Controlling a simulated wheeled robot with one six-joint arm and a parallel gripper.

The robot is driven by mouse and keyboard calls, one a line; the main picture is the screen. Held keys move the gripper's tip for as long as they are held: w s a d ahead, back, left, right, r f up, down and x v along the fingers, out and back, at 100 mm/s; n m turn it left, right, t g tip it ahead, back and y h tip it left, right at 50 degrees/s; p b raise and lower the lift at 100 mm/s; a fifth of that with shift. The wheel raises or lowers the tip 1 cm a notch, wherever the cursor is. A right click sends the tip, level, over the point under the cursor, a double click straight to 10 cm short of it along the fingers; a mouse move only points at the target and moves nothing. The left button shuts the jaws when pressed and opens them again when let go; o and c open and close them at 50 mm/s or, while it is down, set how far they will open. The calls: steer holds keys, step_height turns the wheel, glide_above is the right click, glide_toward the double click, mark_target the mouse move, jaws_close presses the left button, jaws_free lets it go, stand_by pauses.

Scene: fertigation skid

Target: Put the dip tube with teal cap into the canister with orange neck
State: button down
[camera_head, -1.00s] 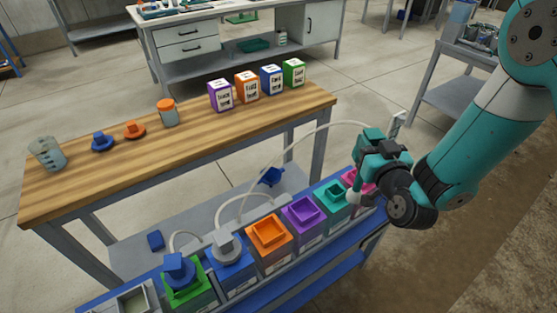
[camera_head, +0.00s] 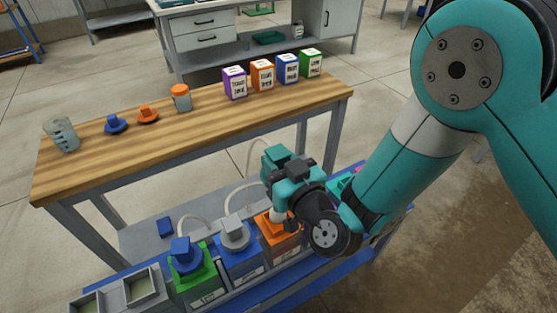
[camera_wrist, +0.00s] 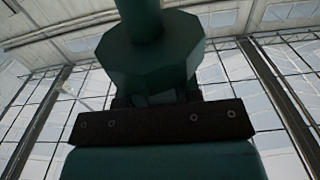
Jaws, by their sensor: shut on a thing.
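My gripper (camera_head: 286,172) is shut on the dip tube with teal cap. The teal cap (camera_wrist: 150,62) fills the upper middle of the wrist view, with a round teal stem above it. In the head view I cannot clearly separate the cap from my teal gripper, and the tube's lower end cannot be made out. The canister with orange neck (camera_head: 284,248) stands in the row on the blue bench. My gripper is above it and partly hides its orange neck. I cannot tell whether the tube is inside the neck.
To the left stand a blue canister with a grey cap (camera_head: 236,236) and a green-necked canister with a blue cap (camera_head: 185,255), both with hoses. Open grey bins (camera_head: 142,287) are at the row's left end. My arm hides canisters on the right. A wooden table (camera_head: 190,135) stands behind.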

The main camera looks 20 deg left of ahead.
steer(key=shift+f+b, duration=6.2)
steer(key=shift+f, duration=1.35)
steer(key=c, duration=0.7)
jaws_free()
steer(key=shift+c, duration=0.2)
